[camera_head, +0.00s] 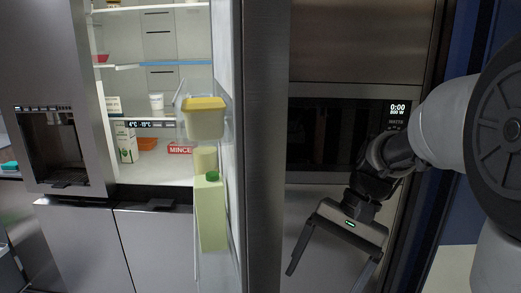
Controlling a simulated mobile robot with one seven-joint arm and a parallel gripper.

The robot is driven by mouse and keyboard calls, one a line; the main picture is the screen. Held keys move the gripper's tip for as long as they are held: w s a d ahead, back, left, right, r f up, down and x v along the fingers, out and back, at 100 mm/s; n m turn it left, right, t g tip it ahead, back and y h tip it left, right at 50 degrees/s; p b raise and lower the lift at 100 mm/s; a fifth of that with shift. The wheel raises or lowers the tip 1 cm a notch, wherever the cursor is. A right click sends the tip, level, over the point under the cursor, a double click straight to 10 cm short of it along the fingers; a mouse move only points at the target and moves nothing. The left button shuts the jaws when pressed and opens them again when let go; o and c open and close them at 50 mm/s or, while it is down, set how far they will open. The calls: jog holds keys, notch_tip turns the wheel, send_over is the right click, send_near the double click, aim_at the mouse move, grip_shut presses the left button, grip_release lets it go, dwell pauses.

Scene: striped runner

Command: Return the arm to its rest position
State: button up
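My gripper (326,270) is at the lower right, its two dark fingers spread apart and pointing down. Nothing shows between the fingers, though the right fingertip runs to the bottom edge of the picture. My white arm (440,122) comes in from the right edge and bends down to the gripper. The gripper is in front of the steel cabinet front, below the built-in oven, to the right of the open fridge door.
The fridge door (265,150) stands open, its shelves holding a yellow-lidded tub (204,120) and a green-capped carton (211,213). Inside the fridge (150,172) are several food items. A built-in oven (325,135) is behind my arm. A dark blue panel is at the right.

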jog(key=s+d+r+n+t+h, duration=0.2)
jog(key=s+r+n+t+h, duration=0.2)
jog(key=s+r+n+t, duration=0.35)
notch_tip(320, 180, up, 18)
jog(key=s+m+p, duration=0.1)
jog(key=p, duration=1.8)
jog(key=shift+s+f, duration=0.15)
jog(key=shift+s, duration=0.05)
